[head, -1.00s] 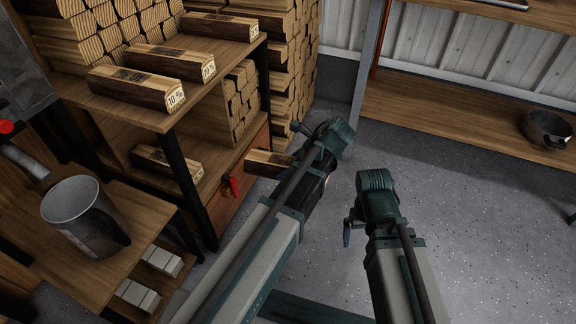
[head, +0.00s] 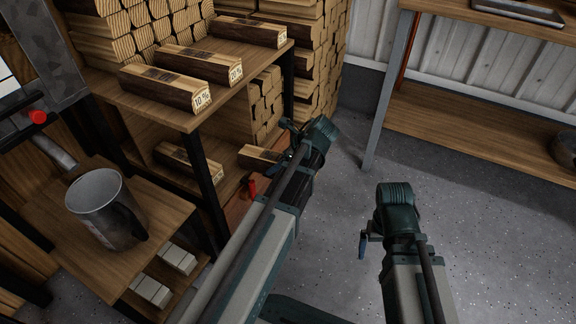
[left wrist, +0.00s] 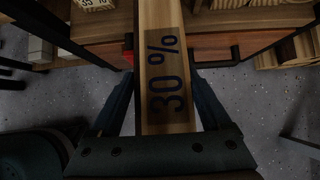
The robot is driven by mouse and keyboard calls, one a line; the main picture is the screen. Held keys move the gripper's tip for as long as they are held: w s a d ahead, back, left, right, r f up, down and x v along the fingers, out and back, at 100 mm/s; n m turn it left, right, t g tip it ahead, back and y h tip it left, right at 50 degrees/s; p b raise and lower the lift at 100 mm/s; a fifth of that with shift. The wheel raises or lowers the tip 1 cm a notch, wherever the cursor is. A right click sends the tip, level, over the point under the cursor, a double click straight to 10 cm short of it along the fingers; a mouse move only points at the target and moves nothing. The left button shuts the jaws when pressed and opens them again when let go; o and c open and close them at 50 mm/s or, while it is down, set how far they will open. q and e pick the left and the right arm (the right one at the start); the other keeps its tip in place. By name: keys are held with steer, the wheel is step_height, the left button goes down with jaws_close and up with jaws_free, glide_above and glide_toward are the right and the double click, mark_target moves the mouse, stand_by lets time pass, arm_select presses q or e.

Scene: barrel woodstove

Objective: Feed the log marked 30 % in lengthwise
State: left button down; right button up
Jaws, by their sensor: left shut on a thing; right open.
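The log marked 30 % (left wrist: 165,85) fills the middle of the left wrist view, with its dark mark facing the camera. My left gripper (left wrist: 165,125) is shut on it, with a finger on each side. In the head view, the held log (head: 258,157) sticks out to the left from my left gripper (head: 290,148), in front of the shelf unit. My right gripper (head: 363,245) is open and empty above the floor. The far end of the held log is out of the left wrist view.
Marked logs, one reading 10 % (head: 165,88), lie on the upper shelf (head: 226,101). Another log (head: 187,165) lies below. A grey bucket (head: 100,208) stands on a wooden stand at left. A grey metal body (head: 45,45) and red knob (head: 38,117) show at upper left. Floor at right is clear.

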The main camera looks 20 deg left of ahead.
mark_target(243, 150)
arm_select(q)
steer(key=shift+w+a, duration=0.15)
steer(key=shift+a, duration=2.1)
steer(key=shift+w+a, duration=0.2)
steer(key=shift+a, duration=2)
steer(key=shift+w+a, duration=0.15)
steer(key=shift+a, duration=2.1)
steer(key=shift+f+b, duration=0.6)
steer(key=shift+b, duration=0.05)
jaws_free()
steer(key=shift+r, duration=0.1)
steer(key=shift+p+v, duration=2.85)
steer(key=shift+v, duration=0.6)
